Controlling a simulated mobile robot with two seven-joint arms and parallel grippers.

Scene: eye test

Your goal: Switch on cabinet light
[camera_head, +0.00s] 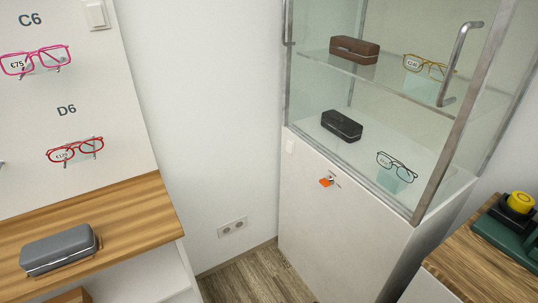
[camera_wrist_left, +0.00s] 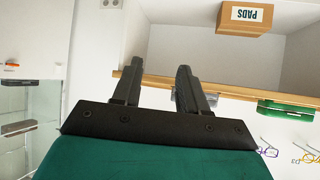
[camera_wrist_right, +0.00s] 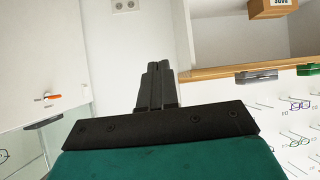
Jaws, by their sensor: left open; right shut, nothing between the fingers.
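The glass-topped cabinet (camera_head: 345,215) stands right of centre in the head view, with a white lower body. A small white switch (camera_head: 290,147) sits at the upper left of its front. An orange key (camera_head: 326,182) is at the front's upper middle; it also shows in the right wrist view (camera_wrist_right: 52,97). Another white switch plate (camera_head: 96,15) is on the display panel at the upper left. My left gripper (camera_wrist_left: 158,70) is open and empty in its wrist view. My right gripper (camera_wrist_right: 158,66) is shut and empty in its wrist view. Neither gripper shows in the head view.
A wooden shelf (camera_head: 140,205) with a grey case (camera_head: 60,250) juts out at left. A wooden counter (camera_head: 450,262) with a green, yellow-topped device (camera_head: 519,202) is at right. A vertical handle (camera_head: 459,62) projects from the glass. A wall socket (camera_head: 232,227) is low between.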

